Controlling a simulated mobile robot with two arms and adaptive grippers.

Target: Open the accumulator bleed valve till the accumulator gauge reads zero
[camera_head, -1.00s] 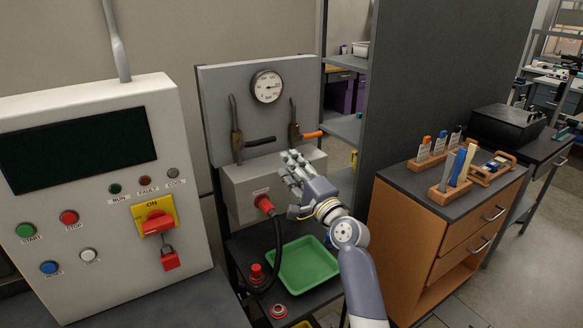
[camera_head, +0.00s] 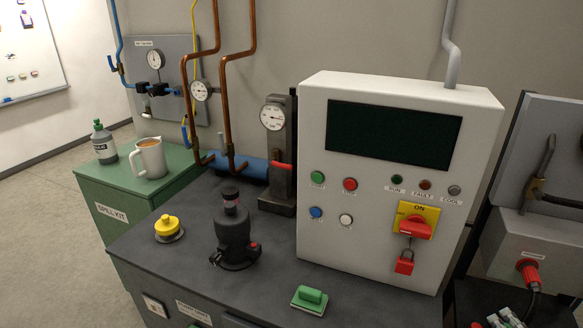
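Three dial gauges show: one on the grey wall panel (camera_head: 156,60), one by the copper pipes (camera_head: 200,90) and a larger one on a dark upright block (camera_head: 272,117). I cannot tell which is the accumulator gauge, and the dials are too small to read surely. A red handle (camera_head: 282,165) sits on the upright block, below the larger gauge. My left gripper is not in view.
A jug (camera_head: 150,160) and a bottle (camera_head: 104,143) stand on the green spill kit cabinet (camera_head: 125,190).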

